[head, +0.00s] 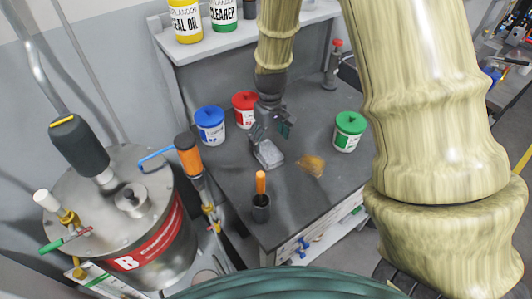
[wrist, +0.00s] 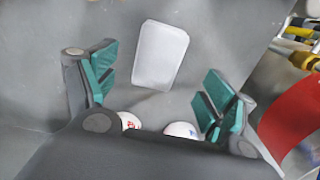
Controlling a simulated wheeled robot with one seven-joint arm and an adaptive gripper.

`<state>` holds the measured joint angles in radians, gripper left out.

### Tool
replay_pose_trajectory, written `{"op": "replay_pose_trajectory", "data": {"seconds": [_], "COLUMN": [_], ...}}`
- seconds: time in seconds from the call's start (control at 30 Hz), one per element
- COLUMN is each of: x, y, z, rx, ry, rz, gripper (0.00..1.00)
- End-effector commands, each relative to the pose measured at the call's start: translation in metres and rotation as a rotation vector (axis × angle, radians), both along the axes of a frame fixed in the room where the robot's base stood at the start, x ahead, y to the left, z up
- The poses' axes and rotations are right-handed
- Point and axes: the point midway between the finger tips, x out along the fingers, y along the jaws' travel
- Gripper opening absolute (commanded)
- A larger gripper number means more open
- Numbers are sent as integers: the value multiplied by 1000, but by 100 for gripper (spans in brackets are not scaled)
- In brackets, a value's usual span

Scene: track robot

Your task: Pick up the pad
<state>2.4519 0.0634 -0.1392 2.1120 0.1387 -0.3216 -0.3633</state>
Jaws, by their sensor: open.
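The pad is a pale grey-white rounded rectangle lying flat on the dark bench. In the head view the pad (head: 269,155) is just below my gripper (head: 271,130), partly behind the fingers. In the wrist view the pad (wrist: 160,54) lies ahead of and between the teal-padded fingers of my gripper (wrist: 157,92). The fingers are spread wide apart with nothing between them. I cannot tell the exact height of the gripper above the bench.
On the dark bench (head: 235,180) stand a blue-lidded tub (head: 210,126), a red-lidded tub (head: 245,109) and a green-lidded tub (head: 348,131). An orange-brown patch (head: 311,165) lies right of the pad. An orange-handled tool stands in a black cup (head: 261,208) at the front.

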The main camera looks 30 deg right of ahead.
Motion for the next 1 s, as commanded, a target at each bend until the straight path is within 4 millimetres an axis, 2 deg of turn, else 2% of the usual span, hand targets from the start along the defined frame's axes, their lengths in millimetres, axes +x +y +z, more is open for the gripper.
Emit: {"op": "replay_pose_trajectory", "data": {"seconds": [0.2, 0.3, 0.57, 1.0], "x": [15, 19, 15, 17], "y": [0, -1, -3, -4], "z": [-29, -36, -43, -84], "rx": [0, -1, -1, -1], "ry": [17, 19, 18, 22], "rz": [0, 0, -2, -3], "gripper": [84, 84, 84, 84]}}
